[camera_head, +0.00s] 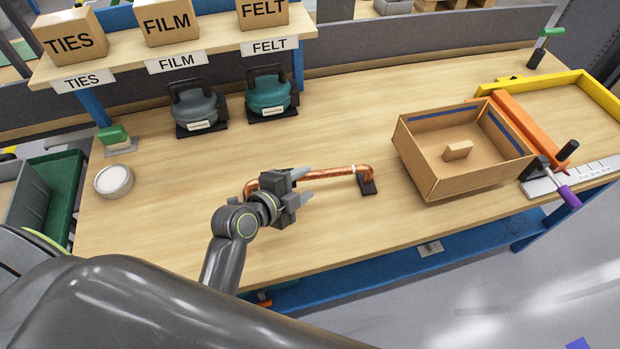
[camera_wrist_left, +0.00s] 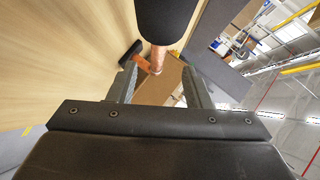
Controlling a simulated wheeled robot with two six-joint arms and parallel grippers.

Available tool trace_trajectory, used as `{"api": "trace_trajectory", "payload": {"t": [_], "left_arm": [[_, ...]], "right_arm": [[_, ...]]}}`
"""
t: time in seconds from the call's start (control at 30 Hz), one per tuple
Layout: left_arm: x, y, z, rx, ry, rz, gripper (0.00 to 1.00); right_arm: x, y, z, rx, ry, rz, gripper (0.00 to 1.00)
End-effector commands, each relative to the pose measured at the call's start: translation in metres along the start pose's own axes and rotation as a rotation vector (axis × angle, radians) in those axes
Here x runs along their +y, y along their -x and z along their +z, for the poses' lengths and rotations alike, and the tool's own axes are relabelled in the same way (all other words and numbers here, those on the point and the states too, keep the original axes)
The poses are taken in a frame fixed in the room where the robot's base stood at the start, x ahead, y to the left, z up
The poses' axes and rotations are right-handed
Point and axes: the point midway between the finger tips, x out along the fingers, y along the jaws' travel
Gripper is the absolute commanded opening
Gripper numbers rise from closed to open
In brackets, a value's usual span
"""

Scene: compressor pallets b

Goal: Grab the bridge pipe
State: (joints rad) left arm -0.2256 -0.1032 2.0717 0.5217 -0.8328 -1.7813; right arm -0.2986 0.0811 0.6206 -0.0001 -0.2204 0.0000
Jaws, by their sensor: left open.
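The copper bridge pipe (camera_head: 335,172) lies low along the table, with a bent end on a black foot at its right. My left gripper (camera_head: 309,183) is open and in front of the pipe's left part, hiding some of it. In the left wrist view, the copper pipe (camera_wrist_left: 158,57) shows beyond and between the two open fingers (camera_wrist_left: 160,88), with a dark thick cylinder just above it. Nothing is visibly held. I cannot tell whether the fingers touch the pipe. My right gripper is not in view.
An open cardboard box (camera_head: 428,178) with a small block inside stands to the right. Grey (camera_head: 197,107) and teal (camera_head: 270,93) compressors stand at the back. A white round tub (camera_head: 114,180) is at left. An orange bar (camera_head: 525,125) lies beyond the box.

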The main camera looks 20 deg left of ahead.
Motion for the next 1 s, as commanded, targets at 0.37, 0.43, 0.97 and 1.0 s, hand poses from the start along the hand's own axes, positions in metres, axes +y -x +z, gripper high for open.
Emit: {"api": "trace_trajectory", "payload": {"t": [0.37, 0.43, 0.97, 1.0], "left_arm": [[0.000, -0.026, 0.008, 0.001, -0.001, 0.003, 0.45], [0.001, -0.033, 0.010, 0.000, -0.001, 0.002, 0.45], [0.003, -0.054, 0.011, 0.000, -0.001, 0.000, 0.44], [0.003, -0.054, 0.011, 0.000, -0.001, 0.000, 0.38]], "right_arm": [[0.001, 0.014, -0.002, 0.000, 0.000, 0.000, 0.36], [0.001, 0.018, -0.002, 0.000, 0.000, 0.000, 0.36], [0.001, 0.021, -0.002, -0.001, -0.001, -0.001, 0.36], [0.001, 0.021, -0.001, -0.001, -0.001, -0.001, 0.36]]}}
